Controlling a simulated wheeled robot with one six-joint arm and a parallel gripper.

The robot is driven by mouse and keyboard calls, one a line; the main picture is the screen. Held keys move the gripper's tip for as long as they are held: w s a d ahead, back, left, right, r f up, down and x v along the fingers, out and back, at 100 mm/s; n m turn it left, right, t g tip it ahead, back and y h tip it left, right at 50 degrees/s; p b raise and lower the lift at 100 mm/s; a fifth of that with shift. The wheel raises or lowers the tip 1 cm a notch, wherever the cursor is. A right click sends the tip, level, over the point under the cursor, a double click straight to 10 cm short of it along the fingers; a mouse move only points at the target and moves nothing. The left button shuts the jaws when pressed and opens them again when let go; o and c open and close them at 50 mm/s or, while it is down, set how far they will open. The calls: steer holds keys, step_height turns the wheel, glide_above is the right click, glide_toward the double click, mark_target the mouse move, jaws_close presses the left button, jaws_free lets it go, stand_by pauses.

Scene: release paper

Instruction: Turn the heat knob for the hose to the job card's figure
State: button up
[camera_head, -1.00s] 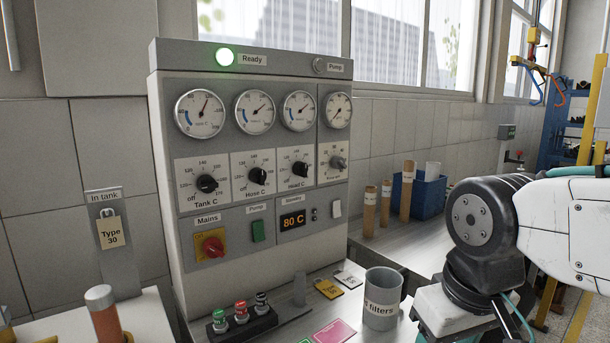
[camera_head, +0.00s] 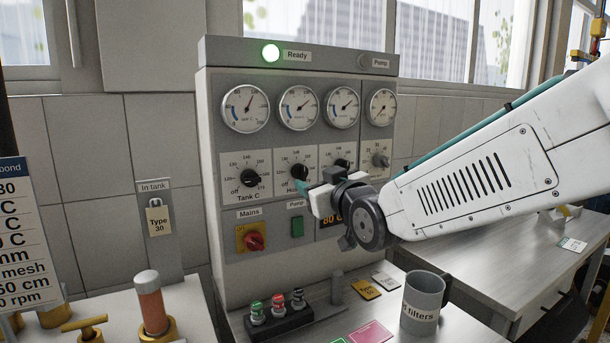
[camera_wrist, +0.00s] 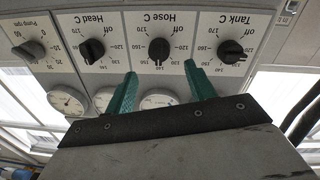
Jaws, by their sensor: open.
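The Hose C heat knob (camera_wrist: 158,50) is black and sits on a white dial plate, upside down in the wrist view. Its grip runs roughly along the plate's middle line; I cannot read the exact setting. In the head view the knob (camera_head: 299,172) shows just above my fingers. My gripper (camera_wrist: 161,70) is open, its two green fingers apart and pointing at the Hose C plate, one on either side of the knob's line. Nothing is between them. The job card (camera_head: 15,235) is cut off by the left edge, showing only line ends such as "C", "mesh" and "rpm".
The Tank C knob (camera_wrist: 231,52) and Head C knob (camera_wrist: 92,50) flank the hose knob closely. Below are a red mains switch (camera_head: 254,240) and green pump switch (camera_head: 297,226). A grey filters cup (camera_head: 422,305) stands on the bench under my arm.

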mark_target(304, 174)
steer(key=x, duration=0.6)
steer(key=shift+w, duration=0.4)
steer(key=c, duration=1)
